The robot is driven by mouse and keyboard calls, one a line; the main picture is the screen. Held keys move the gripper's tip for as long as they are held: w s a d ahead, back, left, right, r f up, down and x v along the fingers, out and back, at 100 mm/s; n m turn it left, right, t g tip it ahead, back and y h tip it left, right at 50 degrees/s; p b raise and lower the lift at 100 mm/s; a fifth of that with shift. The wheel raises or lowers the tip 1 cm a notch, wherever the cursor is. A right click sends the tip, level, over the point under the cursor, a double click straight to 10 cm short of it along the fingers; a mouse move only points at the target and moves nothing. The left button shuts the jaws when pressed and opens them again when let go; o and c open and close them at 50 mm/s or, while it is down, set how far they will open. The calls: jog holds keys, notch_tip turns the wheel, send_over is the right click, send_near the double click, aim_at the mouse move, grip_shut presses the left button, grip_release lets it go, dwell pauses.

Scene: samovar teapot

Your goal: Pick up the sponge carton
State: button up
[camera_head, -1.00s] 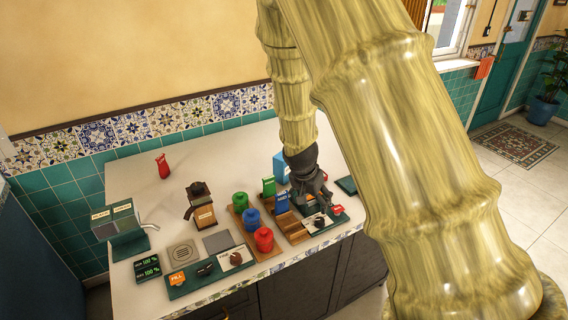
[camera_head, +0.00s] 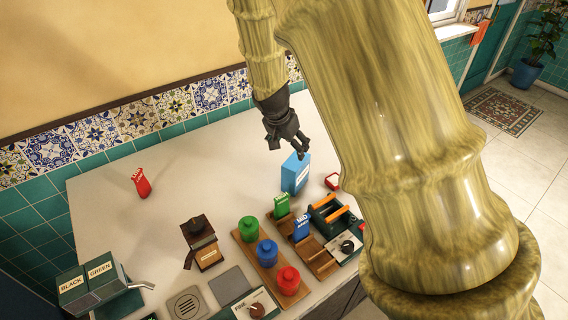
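A light blue box-shaped carton (camera_head: 295,173) stands upright on the pale counter, behind the smaller packets; its lettering is too small to read, but it looks like the sponge carton. My gripper (camera_head: 290,147) is black and hangs above and just behind this carton, pointing down. Its fingers look spread, with nothing between them. The fingertips are close to the carton's top in the picture; I cannot tell whether they touch it.
Green (camera_head: 281,206) and blue (camera_head: 301,227) packets stand in front of the carton, beside a dark holder with orange bars (camera_head: 330,213). The back counter is largely clear.

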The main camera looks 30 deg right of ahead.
aim_at(296, 160)
jog(key=shift+f, duration=0.15)
jog(key=shift+s+d+f, duration=0.2)
jog(key=shift+f, duration=0.05)
jog(key=shift+s+d+f+p, duration=0.45)
jog(key=shift+s+f, duration=0.05)
jog(key=shift+s, duration=0.2)
jog(key=shift+s+d, duration=0.15)
jog(key=shift+s, duration=0.2)
jog(key=w+f, duration=0.3)
jog(key=shift+d, duration=0.2)
jog(key=shift+s+d+f+p, duration=0.15)
jog(key=shift+s+d+p, duration=0.15)
jog(key=shift+p, duration=0.35)
jog(key=shift+s+d+f, duration=0.1)
jog(key=shift+f, duration=0.15)
jog(key=f, duration=0.1)
jog(key=w+f+p, duration=0.1)
jog(key=f, duration=0.1)
jog(key=shift+w+d, duration=0.3)
jog(key=shift+d, duration=0.1)
jog(key=shift+s+d, duration=0.1)
jog(key=shift+s, duration=0.15)
jog(key=shift+w+f, duration=0.1)
jog(key=shift+f, duration=0.1)
